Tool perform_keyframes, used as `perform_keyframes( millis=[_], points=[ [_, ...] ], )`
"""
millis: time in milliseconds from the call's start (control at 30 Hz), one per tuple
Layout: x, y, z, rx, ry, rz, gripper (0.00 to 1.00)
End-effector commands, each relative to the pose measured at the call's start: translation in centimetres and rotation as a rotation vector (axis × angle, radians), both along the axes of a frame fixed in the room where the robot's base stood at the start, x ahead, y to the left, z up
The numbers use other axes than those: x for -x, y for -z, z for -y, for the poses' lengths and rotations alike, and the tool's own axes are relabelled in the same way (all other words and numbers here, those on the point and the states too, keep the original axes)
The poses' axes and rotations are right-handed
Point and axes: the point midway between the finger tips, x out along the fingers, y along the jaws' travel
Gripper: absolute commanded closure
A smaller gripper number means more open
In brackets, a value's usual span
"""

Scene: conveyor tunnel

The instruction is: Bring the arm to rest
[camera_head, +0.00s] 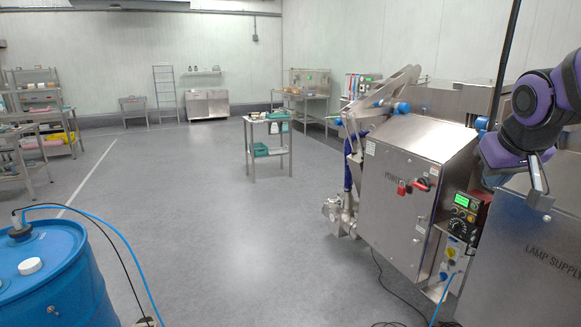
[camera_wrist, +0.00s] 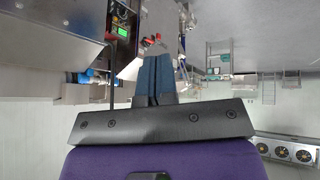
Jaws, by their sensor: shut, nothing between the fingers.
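My arm, purple and black, reaches in from the right edge of the head view. My gripper (camera_head: 541,194) hangs in front of the grey steel cabinet marked "LAMP SUPPLY" (camera_head: 548,252). In the wrist view my gripper (camera_wrist: 155,62) shows its two blue-grey fingers together, shut with nothing held. I cannot tell from the head view whether the gripper touches the cabinet.
A blue drum (camera_head: 55,285) is at lower left. A small cart (camera_head: 267,120) stands mid-room. The central floor is clear.

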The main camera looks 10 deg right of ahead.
Motion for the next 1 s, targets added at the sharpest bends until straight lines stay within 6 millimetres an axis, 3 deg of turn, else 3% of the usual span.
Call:
perform_keyframes(
  millis=[33,200,400,600,1000],
  points=[
    [1.4,-0.4,-1.9,-0.019,-0.024,-0.001,1.00],
    [6.4,-0.5,-7.2,-0.087,-0.095,-0.040,1.00],
    [11.2,0.0,-11.2,-0.139,-0.165,-0.084,1.00],
    [13.1,0.4,-12.5,-0.158,-0.193,-0.104,1.00],
    [13.1,0.4,-12.5,-0.159,-0.193,-0.105,1.00]
  ],
)
